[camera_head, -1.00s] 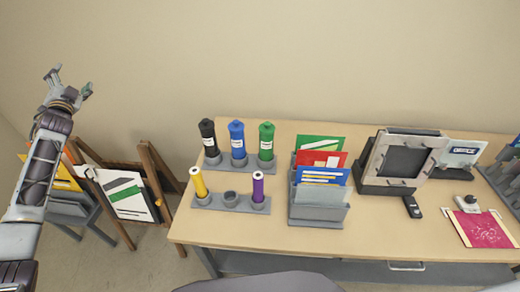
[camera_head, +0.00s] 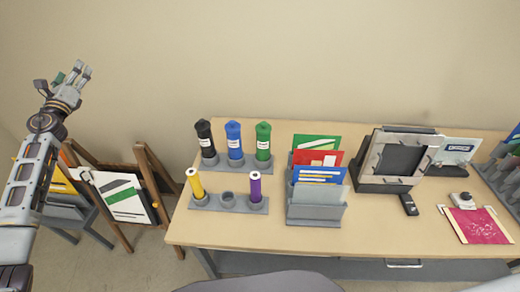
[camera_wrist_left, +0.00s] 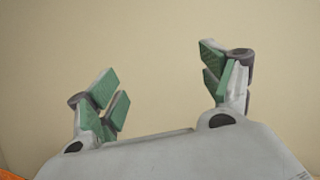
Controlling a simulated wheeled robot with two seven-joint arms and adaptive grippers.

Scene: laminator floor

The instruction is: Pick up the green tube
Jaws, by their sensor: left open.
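The green tube (camera_head: 263,142) stands upright in a grey holder at the back left of the table, in the head view. A blue tube (camera_head: 234,141) and a black tube (camera_head: 205,139) stand to its left in the same row. My left gripper (camera_head: 68,76) is raised at the far left of the head view, against the wall and well away from the tubes. In the left wrist view its green-padded fingers (camera_wrist_left: 164,88) are spread apart, with only bare wall between them. My right gripper is not in view.
A front holder (camera_head: 228,202) has a yellow tube (camera_head: 196,184), an empty socket and a purple tube (camera_head: 255,187). A file rack (camera_head: 315,212) stands right of the tubes, then a laminator-like machine (camera_head: 393,160). Easel-like stands (camera_head: 122,197) are on the floor at left.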

